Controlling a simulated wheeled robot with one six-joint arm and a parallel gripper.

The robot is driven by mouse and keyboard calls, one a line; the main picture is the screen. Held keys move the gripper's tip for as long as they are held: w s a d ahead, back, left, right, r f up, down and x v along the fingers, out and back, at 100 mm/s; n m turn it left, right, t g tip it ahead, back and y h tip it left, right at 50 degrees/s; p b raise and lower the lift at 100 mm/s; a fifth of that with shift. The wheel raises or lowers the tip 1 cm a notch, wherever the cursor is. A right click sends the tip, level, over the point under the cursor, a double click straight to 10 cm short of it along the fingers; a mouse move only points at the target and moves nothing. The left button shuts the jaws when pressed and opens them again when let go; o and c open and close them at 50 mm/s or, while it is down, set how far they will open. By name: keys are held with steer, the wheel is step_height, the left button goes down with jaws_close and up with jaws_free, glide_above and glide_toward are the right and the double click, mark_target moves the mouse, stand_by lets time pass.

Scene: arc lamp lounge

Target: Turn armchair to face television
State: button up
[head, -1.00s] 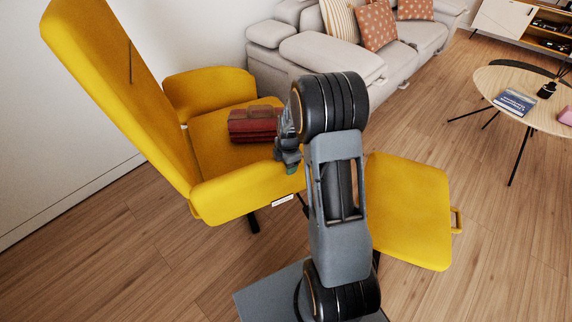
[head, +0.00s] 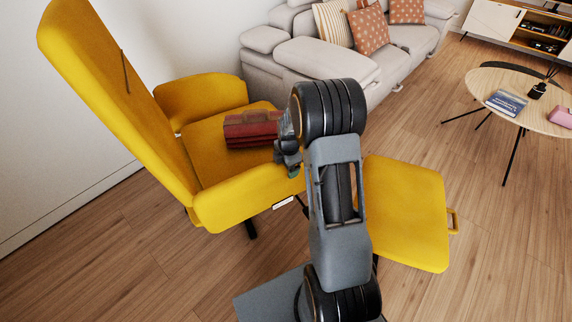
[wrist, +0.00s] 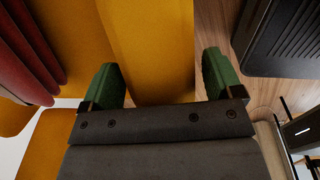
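The yellow armchair (head: 225,200) stands at the left, its tall backrest (head: 115,100) on the left and its seat opening to the right. A folded dark red item (head: 252,130) lies on the seat. My gripper (head: 288,162) is at the front end of the near armrest, partly hidden by my arm. In the wrist view my gripper (wrist: 162,80) is open, its two green fingertips spread with yellow upholstery (wrist: 150,40) between and beyond them. I cannot tell whether they touch it. The red item (wrist: 25,60) shows at the left there. No television is in view.
A yellow footstool (head: 405,215) with a side handle stands right of my arm. A grey sofa (head: 325,60) is behind the armchair. A round wooden table (head: 545,115) and a low cabinet (head: 490,18) are at the right. A white wall is close behind the backrest. Floor at lower right is clear.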

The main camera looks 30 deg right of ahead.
steer(key=shift+o, duration=0.4)
steer(key=shift+r, duration=0.1)
step_height(320, 180, up, 14)
steer(key=s+p, duration=0.1)
steer(key=p, duration=0.3)
steer(key=shift+s+f, duration=0.25)
steer(key=shift+s, duration=0.1)
steer(key=shift+d, duration=0.1)
steer(key=s+a+r+m+p, duration=0.4)
steer(key=s+r+m+p, duration=0.2)
steer(key=r, duration=0.5)
steer(key=s+a+r+m+t+p, duration=0.1)
steer(key=s+a+r+m+p, duration=0.2)
steer(key=s+r+m+p, duration=0.3)
steer(key=s+a+r+m+t+p, duration=0.1)
steer(key=s+a+r+m+p, duration=0.3)
steer(key=r+p, duration=0.7)
step_height(320, 180, up, 5)
steer(key=s+m, duration=0.2)
steer(key=m, duration=0.1)
steer(key=shift+s+a+f, duration=0.2)
steer(key=shift+a, duration=0.1)
